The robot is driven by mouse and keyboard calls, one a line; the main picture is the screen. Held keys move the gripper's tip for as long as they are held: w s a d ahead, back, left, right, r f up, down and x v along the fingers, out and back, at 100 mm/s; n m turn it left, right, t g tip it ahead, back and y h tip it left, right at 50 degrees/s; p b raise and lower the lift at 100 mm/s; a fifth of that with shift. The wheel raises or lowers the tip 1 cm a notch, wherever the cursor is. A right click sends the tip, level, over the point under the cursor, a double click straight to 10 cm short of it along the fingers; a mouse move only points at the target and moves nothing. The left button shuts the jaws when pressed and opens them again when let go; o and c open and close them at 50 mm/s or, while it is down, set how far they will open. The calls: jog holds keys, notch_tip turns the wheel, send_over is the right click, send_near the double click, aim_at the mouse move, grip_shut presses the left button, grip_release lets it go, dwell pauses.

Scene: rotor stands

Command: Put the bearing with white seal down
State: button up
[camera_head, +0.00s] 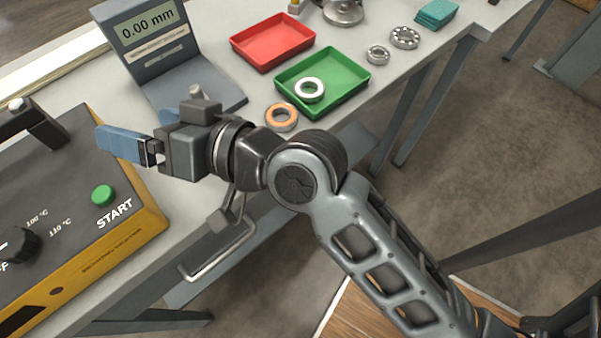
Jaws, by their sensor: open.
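A bearing with a white face (310,90), apparently the white-sealed one, lies flat in the green tray (343,92), toward its left side. My gripper (120,145) is well to the left of it, above the bench between the heater and the grey display device. Its blue fingers point left. The jaws are open and I see nothing between them; the far finger is partly hidden.
A bearing with an orange seal (281,117) lies on the bench beside the green tray. A red tray (272,41) is behind. Two bare metal bearings (405,38) lie right. The yellow heater (120,235) and display device (152,35) flank my gripper.

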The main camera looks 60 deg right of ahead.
jog(key=s+d+f+g+h, duration=0.15)
jog(key=s+f, duration=0.25)
jog(key=s, duration=0.5)
jog(key=s+d+f+h, duration=0.2)
jog(key=s+f+h, duration=0.15)
jog(key=s, duration=0.55)
jog(key=s+d+r+n+y, duration=0.1)
jog(key=s+d+n, duration=0.3)
jog(key=s, duration=0.7)
jog(key=shift+s+d+r+n, duration=0.15)
jog(key=shift+s+d+n, duration=0.2)
jog(key=shift+d, duration=0.4)
